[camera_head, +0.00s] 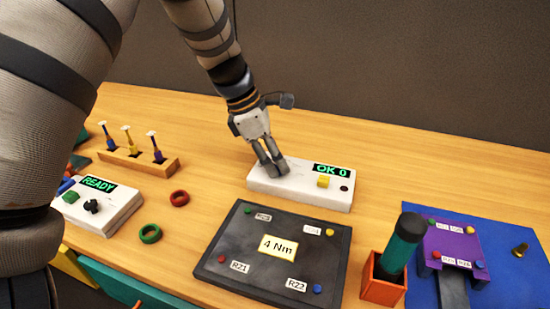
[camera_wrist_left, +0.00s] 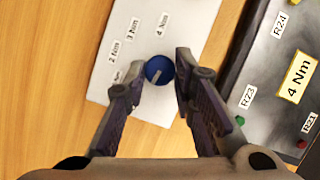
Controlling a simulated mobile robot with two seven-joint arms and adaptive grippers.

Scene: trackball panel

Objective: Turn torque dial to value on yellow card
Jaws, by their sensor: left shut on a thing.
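The yellow card (camera_head: 279,248) reads "4 Nm" and lies on the dark panel; it also shows in the left wrist view (camera_wrist_left: 294,79). The blue torque dial (camera_wrist_left: 158,70) sits on a white box (camera_head: 310,197), with labels "2 Nm", "3 Nm" and "4 Nm" (camera_wrist_left: 163,25) around it and one label partly hidden by a finger. A pale mark shows on the dial; its exact pointing is hard to tell. My left gripper (camera_head: 273,168) is shut on the dial, one finger on each side, hiding it in the head view. My right gripper is out of view.
The white box has an "OK 0" display (camera_head: 332,170) and a yellow button (camera_head: 323,182). The dark panel (camera_head: 225,265) lies in front. Red and green rings (camera_head: 150,234) and a "READY" box (camera_head: 110,213) are left.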

